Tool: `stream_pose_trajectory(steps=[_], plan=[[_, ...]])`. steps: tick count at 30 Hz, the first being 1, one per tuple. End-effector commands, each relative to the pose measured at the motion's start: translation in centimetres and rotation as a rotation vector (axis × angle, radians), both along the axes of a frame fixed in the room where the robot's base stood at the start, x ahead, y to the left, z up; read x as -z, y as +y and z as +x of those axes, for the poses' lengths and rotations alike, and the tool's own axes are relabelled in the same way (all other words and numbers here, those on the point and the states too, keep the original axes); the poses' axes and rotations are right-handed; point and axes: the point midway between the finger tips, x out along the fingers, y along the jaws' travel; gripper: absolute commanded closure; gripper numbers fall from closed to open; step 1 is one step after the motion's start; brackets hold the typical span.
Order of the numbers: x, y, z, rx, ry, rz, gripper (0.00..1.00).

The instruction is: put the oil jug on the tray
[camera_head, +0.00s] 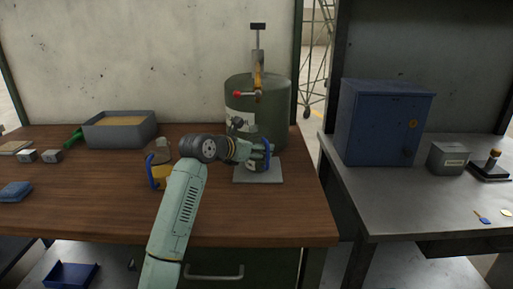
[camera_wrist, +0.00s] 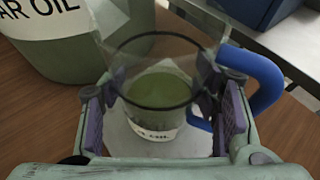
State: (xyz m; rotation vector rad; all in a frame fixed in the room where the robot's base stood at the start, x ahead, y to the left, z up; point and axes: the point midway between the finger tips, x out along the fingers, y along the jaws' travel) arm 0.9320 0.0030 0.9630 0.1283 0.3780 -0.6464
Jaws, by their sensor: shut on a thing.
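The oil jug (camera_wrist: 160,92) is a clear vessel with green liquid, a label ending in "OIL" and a blue handle (camera_wrist: 258,80). My gripper (camera_wrist: 165,115) is shut on it, a purple-padded finger on each side. In the head view the jug (camera_head: 257,164) stands upright at the end of my arm, partly hidden by my gripper (camera_head: 258,152). The flat grey tray (camera_head: 272,179) lies directly beneath it, below the drum's tap. I cannot tell whether the jug's base touches the tray.
A green oil drum (camera_head: 273,120) with a red-tipped tap stands close behind the tray. A grey bin (camera_head: 118,136) is at the back left. A blue cabinet (camera_head: 385,122) stands on the separate right bench.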

Motion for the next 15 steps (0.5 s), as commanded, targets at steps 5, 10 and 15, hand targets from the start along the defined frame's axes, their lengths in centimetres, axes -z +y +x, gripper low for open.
stream_pose_trajectory(steps=[5,10,15], plan=[[0.19,0.01,0.0,0.0,0.0,0.0,0.38],[0.19,0.01,0.0,0.0,0.001,-0.001,0.27],[0.18,-0.01,-0.01,0.0,0.0,0.0,0.24]])
